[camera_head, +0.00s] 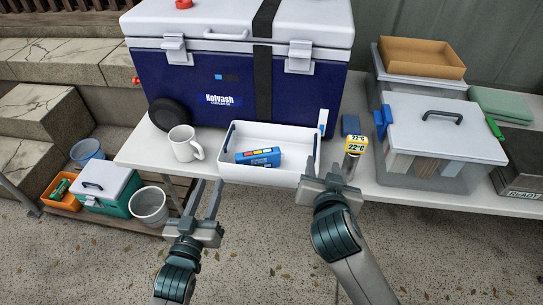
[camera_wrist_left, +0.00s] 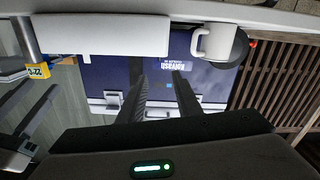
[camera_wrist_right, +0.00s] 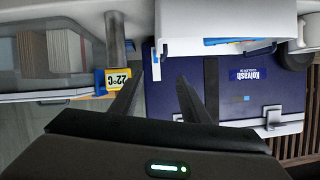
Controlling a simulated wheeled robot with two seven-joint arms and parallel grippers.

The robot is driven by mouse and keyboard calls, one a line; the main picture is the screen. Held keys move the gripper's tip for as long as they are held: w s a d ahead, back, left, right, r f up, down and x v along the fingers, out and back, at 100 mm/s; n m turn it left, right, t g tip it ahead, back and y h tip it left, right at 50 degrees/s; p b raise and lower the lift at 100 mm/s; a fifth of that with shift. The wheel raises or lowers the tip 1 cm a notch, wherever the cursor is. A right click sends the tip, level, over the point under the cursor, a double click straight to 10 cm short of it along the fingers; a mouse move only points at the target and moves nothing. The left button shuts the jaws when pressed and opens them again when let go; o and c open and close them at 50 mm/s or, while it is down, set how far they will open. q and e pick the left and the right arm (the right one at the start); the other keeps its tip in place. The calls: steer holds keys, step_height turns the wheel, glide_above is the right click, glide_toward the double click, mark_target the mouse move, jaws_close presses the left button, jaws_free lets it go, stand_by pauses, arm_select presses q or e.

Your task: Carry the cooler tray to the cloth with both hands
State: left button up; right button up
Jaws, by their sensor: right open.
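The cooler tray (camera_head: 289,174) is white and open-topped, and stands on the table in front of the blue cooler, with a blue pack (camera_head: 258,157) in it. It also shows in the left wrist view (camera_wrist_left: 100,36) and the right wrist view (camera_wrist_right: 225,20). My left gripper (camera_head: 206,183) is open and empty, just left of the tray's near left corner. My right gripper (camera_head: 331,162) is open at the tray's right end, one finger overlapping its near right corner in the head view. I cannot tell whether it touches.
A white mug (camera_head: 185,144) stands close left of the tray. A thermometer reading 22°C (camera_head: 356,145) stands close to its right. The blue cooler (camera_head: 290,95) blocks the back. Clear bins (camera_head: 440,135) fill the table's right side. Buckets and a small box (camera_head: 105,185) sit low on the left.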

mark_target(227, 143)
arm_select(q)
steer(key=w+d, duration=0.1)
steer(key=w, duration=0.4)
steer(key=w+d, duration=0.1)
steer(key=w, duration=0.5)
steer(key=w+d, duration=0.1)
steer(key=w, duration=0.5)
steer(key=shift+d, duration=0.25)
arm_select(e)
steer(key=x, duration=1.7)
steer(key=shift+w, duration=0.2)
arm_select(q)
steer(key=shift+c, duration=0.3)
arm_select(e)
steer(key=shift+c, duration=0.3)
arm_select(q)
steer(key=c, duration=0.5)
arm_select(e)
steer(key=c, duration=0.5)
arm_select(q)
jaws_close()
arm_select(e)
jaws_close()
